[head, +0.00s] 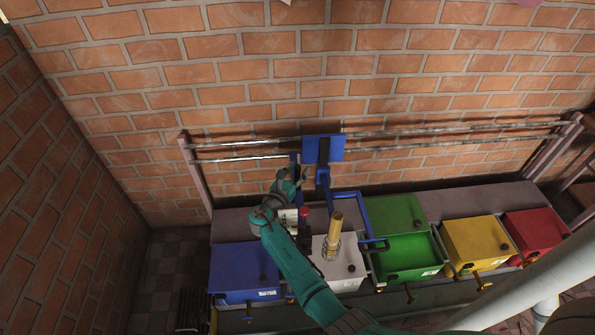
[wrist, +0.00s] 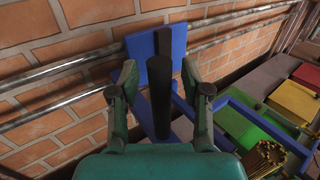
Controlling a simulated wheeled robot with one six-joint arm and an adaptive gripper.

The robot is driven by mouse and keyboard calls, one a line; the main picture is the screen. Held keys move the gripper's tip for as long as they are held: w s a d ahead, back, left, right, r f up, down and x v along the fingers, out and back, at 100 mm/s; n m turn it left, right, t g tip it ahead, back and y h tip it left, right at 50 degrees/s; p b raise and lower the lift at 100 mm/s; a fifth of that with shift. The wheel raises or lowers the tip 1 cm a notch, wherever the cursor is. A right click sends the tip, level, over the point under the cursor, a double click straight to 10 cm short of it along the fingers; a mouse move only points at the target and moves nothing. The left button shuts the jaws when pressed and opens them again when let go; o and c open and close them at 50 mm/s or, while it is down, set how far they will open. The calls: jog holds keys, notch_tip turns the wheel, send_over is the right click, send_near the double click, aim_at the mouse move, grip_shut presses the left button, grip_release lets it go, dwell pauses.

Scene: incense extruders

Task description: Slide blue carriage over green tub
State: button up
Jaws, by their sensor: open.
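The blue carriage (head: 323,149) hangs on the wall rails, above and behind the white tub (head: 342,270). Its blue frame reaches forward to the left edge of the green tub (head: 405,256). In the wrist view the carriage plate (wrist: 160,72) stands behind a dark upright handle (wrist: 160,105). My gripper (wrist: 158,80) is open, with one finger on each side of this handle; I cannot tell whether either finger touches it. In the head view my arm partly hides the carriage's lower left. The green tub (wrist: 284,98) also shows at the right of the wrist view.
A blue tub (head: 243,270) stands left of the white one; yellow (head: 474,244) and red (head: 535,232) tubs stand right of the green. A tan bundle of sticks (head: 334,235) stands at the white tub. The rails (head: 430,134) run clear rightward to a post.

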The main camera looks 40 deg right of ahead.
grip_shut()
jog(key=s+d, duration=1)
jog(key=d, duration=0.5)
jog(key=s+d, duration=1.1)
jog(key=d, duration=0.5)
jog(key=shift+s+d, duration=0.15)
jog(key=shift+d, duration=0.1)
grip_release()
